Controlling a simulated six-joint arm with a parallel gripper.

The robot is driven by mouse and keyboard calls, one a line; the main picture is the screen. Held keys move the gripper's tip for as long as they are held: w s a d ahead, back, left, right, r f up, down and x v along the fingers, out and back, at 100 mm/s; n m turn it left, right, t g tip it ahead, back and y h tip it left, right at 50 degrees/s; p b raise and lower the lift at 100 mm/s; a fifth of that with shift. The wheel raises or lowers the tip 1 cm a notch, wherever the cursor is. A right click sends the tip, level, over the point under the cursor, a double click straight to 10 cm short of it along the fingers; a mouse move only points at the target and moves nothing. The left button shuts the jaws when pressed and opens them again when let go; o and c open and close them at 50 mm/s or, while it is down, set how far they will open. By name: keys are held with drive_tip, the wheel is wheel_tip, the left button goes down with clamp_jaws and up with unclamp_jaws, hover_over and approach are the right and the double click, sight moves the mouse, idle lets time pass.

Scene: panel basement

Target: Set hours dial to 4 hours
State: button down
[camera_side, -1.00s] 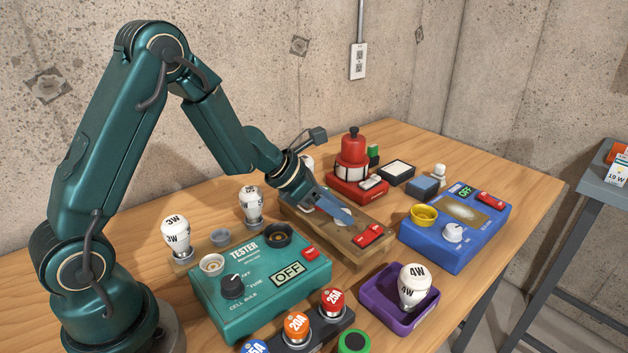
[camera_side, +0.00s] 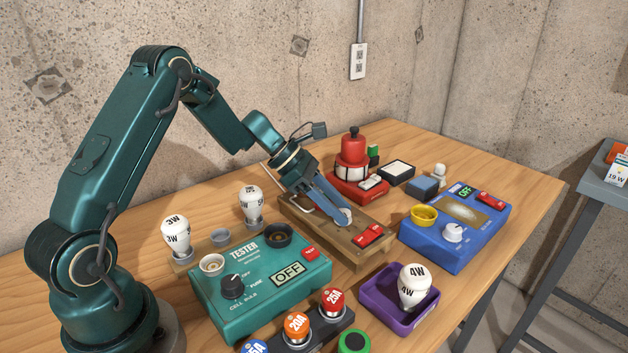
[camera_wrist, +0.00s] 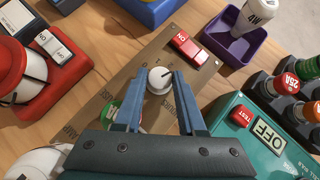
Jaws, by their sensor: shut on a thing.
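The hours dial is a white round knob (camera_wrist: 159,79) with a dark pointer line, on a brown plate atop a wooden box (camera_side: 375,253). In the wrist view the line points up and right; the small marks around it are too small to read surely. In the side view the knob (camera_side: 347,214) shows at the fingertips. My gripper (camera_side: 343,218) comes down steeply from the upper left. Its two blue fingers (camera_wrist: 158,75) stand on either side of the knob and are shut on it. Part of the plate and its lettering is hidden by the fingers.
A red rocker switch (camera_side: 368,236) sits beside the dial on the same box. A red lamp unit (camera_side: 352,170) stands behind, a blue panel (camera_side: 455,235) to the right, a green tester (camera_side: 262,285) to the left. A purple tray (camera_side: 385,312) with a bulb lies in front.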

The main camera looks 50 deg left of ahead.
drive_tip(key=shift+w+m+g+h, duration=0.1)
drive_tip(key=shift+m+g+h, duration=0.4)
drive_tip(key=shift+m+g, duration=0.45)
drive_tip(key=shift+r+m, duration=0.1)
drive_tip(key=shift+m, duration=0.15)
drive_tip(key=c, duration=0.8)
unclamp_jaws()
drive_tip(key=shift+o, duration=0.2)
drive_tip(key=shift+a, duration=0.1)
drive_tip(key=shift+v, duration=2.5)
